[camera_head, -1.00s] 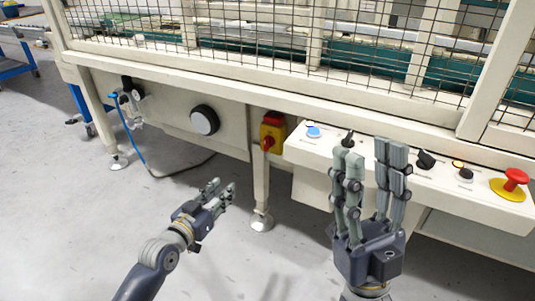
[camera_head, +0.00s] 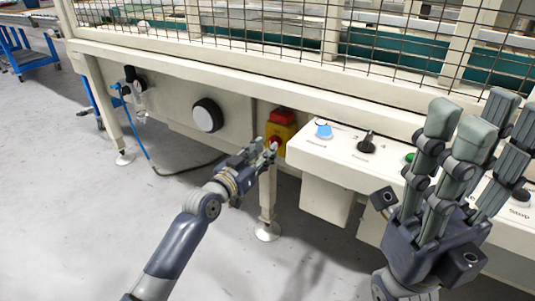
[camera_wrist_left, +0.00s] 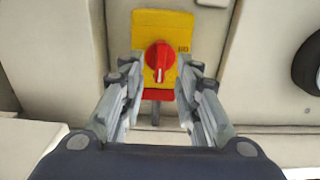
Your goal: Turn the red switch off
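The red switch (camera_wrist_left: 158,58) is a rotary knob on a yellow plate (camera_wrist_left: 178,22), seen in the left wrist view. The knob stands roughly upright, with a white mark near its lower end. In the head view its yellow box (camera_head: 284,132) hangs under the machine's beam, and the knob is mostly hidden by my fingers. My left gripper (camera_head: 268,150) is open in front of it. In the left wrist view its fingers (camera_wrist_left: 160,78) stand on either side of the knob with gaps visible. My right gripper (camera_head: 472,115) is open and empty, fingers up, before the control panel.
The control panel (camera_head: 318,152) right of the switch carries a blue button (camera_head: 324,131) and a black selector (camera_head: 367,144). A round black-rimmed dial (camera_head: 206,116) is left of the switch. A machine leg (camera_head: 267,200) stands below it.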

